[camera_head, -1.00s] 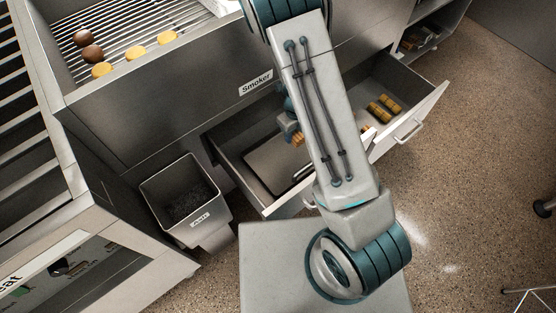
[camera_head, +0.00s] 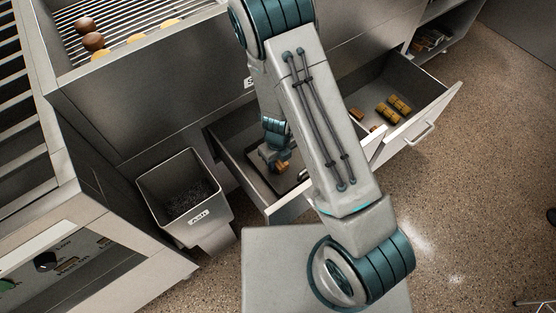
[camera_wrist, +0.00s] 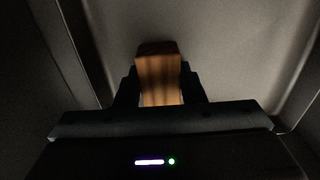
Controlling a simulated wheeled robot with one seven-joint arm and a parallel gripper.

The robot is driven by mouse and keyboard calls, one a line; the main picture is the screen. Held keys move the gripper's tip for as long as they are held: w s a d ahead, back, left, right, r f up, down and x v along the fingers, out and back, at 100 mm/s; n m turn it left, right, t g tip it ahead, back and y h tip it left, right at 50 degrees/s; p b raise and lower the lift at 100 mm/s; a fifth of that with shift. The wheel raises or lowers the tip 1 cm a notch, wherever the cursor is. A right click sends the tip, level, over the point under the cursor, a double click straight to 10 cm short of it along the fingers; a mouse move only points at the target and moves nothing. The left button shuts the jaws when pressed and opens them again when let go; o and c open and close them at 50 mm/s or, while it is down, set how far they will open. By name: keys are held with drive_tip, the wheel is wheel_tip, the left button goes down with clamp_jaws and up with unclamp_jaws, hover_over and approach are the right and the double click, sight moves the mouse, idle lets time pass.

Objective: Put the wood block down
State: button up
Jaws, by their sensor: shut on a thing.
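The wood block (camera_wrist: 160,78) is brown with visible grain and stands out between the two dark fingers of my gripper (camera_wrist: 160,88) in the wrist view. My gripper is shut on it. A grey surface fills the view beyond the block in the wrist view. I cannot tell whether the block touches the drawer floor. My arm hides part of the drawer.
A right open drawer (camera_head: 434,105) holds several wood pieces (camera_head: 393,108). An ash bin (camera_head: 184,190) stands left of the left drawer. A grill with round food items (camera_head: 94,41) is at the top left. The speckled floor at right is mostly clear.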

drive_tip(key=o, duration=1)
